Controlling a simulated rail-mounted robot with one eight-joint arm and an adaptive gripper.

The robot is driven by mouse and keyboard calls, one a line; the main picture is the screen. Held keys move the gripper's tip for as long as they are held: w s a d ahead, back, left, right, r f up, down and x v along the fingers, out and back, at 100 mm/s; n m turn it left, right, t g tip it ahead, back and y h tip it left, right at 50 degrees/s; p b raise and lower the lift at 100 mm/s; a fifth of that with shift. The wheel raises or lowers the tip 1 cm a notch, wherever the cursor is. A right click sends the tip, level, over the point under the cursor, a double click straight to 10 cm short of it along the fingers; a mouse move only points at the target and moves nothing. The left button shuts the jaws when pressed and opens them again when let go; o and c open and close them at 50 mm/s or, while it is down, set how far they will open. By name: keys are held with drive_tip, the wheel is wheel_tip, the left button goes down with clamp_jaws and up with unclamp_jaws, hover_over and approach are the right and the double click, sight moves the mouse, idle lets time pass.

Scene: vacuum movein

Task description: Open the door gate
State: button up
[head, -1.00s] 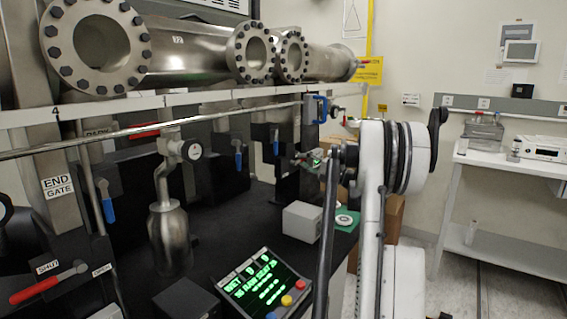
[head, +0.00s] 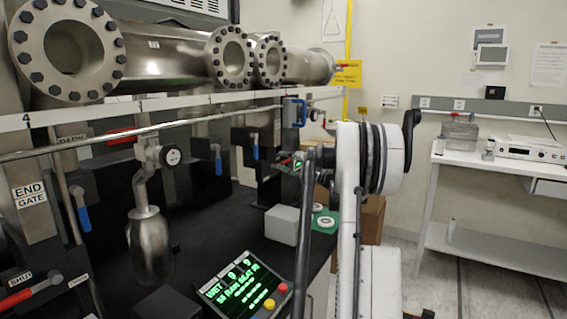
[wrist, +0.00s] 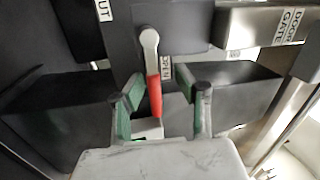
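The handle points down in that picture, beside an OPEN label (wrist: 167,68); a partly cut-off label ending in UT (wrist: 103,10) is at upper left. My gripper (wrist: 157,82) is open, with one green-padded finger on each side of the red handle. Gaps show between the handle and both fingers. In the head view my gripper (head: 298,162) is small and partly hidden by my arm.
An END GATE label (head: 30,194) and another red lever (head: 18,298) are at left. A steel vessel (head: 150,245) hangs below the rail (head: 120,138). A grey box (head: 282,225) and a lit control panel (head: 243,287) occupy the black bench. A white table (head: 500,165) stands at right.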

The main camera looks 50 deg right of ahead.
drive_tip(key=v, duration=1.2)
drive_tip(key=shift+f, duration=0.1)
